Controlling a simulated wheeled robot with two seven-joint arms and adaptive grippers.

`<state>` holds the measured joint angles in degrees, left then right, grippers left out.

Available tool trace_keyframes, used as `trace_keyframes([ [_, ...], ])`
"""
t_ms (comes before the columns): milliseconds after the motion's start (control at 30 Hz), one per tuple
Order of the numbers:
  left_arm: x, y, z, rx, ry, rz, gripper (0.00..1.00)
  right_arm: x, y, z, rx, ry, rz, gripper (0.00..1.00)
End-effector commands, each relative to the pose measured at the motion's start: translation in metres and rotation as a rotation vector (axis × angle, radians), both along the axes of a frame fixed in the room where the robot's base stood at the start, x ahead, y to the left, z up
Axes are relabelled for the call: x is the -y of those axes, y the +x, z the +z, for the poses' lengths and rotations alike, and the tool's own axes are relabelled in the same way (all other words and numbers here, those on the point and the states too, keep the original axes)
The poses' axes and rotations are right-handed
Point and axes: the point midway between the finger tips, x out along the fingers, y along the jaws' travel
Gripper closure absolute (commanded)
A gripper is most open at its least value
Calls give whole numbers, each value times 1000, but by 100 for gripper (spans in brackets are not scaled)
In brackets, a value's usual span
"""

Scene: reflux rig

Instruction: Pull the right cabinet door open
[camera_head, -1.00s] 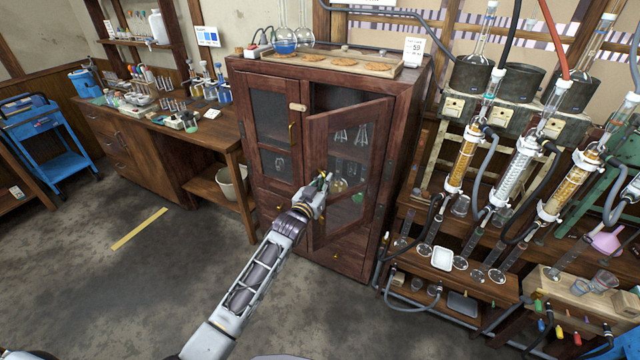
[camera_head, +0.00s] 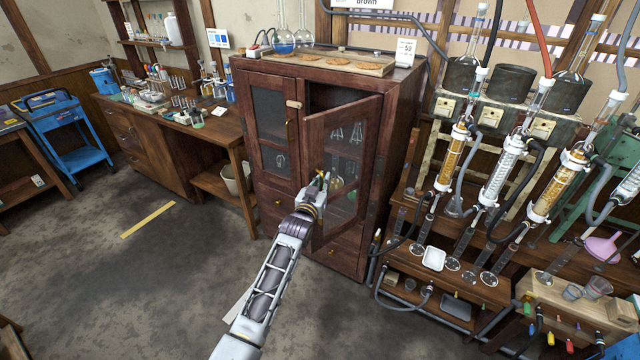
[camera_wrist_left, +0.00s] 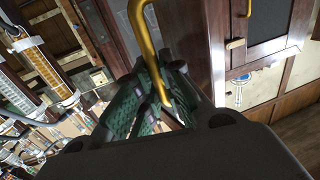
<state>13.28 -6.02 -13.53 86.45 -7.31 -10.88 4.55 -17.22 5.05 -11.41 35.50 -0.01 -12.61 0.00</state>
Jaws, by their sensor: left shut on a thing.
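The dark red-brown wooden cabinet (camera_head: 392,130) stands in the middle of the head view. Its right door (camera_head: 354,128), with a glass panel, is partly open and swung out toward me. Its left door (camera_head: 273,125) is closed. My left gripper (camera_head: 321,182) is at the free edge of the right door. In the left wrist view the gripper's green-padded fingers (camera_wrist_left: 153,112) are shut on a brass bar handle (camera_wrist_left: 150,55). The handle is mostly hidden by the gripper in the head view. My right gripper is not in view.
A tray of round brown pieces (camera_head: 330,62) and round flasks (camera_head: 283,42) stand on top of the cabinet. The reflux rig with glass columns (camera_head: 497,170) is close on the right. A wooden bench (camera_head: 165,145) is on the left.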

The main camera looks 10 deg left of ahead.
Motion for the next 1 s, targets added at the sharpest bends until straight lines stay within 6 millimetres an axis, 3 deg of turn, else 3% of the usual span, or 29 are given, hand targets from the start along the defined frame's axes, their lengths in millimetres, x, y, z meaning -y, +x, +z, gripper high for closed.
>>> trace_keyframes([
  [367, 1, 0, 2, 3, -1, 0, 100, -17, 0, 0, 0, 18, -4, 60],
  [400, 1, 0, 2, 3, -1, 0, 85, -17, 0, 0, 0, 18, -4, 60],
  [533, 0, 0, 1, 3, -1, 0, 69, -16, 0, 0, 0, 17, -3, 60],
  [1000, 0, -2, 0, 1, 0, 0, 69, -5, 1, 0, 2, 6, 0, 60],
])
